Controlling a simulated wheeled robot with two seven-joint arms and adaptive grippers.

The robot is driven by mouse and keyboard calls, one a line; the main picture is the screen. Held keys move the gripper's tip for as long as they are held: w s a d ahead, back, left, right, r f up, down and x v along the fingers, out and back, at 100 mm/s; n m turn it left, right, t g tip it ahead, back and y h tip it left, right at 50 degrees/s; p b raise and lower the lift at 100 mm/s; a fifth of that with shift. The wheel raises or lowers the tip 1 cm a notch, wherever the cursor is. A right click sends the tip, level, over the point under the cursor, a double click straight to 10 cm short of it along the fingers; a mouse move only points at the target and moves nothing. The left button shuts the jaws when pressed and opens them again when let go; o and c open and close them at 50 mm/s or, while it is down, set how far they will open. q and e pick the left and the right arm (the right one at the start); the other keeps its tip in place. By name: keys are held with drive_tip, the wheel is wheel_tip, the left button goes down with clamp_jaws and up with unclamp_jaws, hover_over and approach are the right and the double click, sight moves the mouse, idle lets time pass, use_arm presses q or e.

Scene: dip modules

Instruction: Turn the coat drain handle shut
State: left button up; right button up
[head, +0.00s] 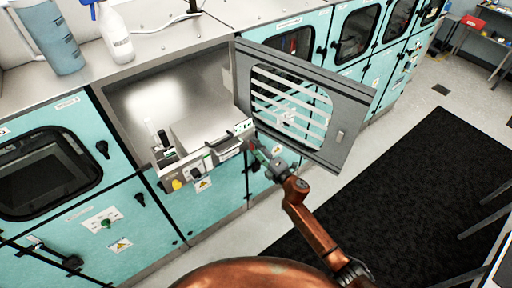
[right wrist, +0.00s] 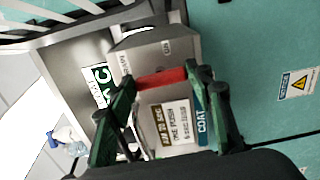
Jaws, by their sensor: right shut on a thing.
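The coat drain handle shows in the right wrist view as a red bar (right wrist: 165,78) across the front of a grey metal box. Just below it are a white instruction label (right wrist: 168,122) and a blue "COAT" tag (right wrist: 201,120). My right gripper (right wrist: 158,84) has its green fingers on either side of the red bar and is shut on it. In the head view my right gripper (head: 259,150) reaches the right end of the module's front panel and mostly hides the handle there. My left gripper is not in view.
A grey slatted door (head: 343,100) stands open just right of and above my right gripper. A yellow knob (head: 177,184) sits at the panel's left end. Teal cabinets line the wall. A bottle (head: 117,40) stands on the counter. A black mat (head: 410,190) covers the open floor.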

drive_tip(key=shift+m, duration=0.4)
drive_tip(key=o, duration=1.2)
drive_tip(key=shift+c, duration=0.2)
drive_tip(key=v, duration=1.2)
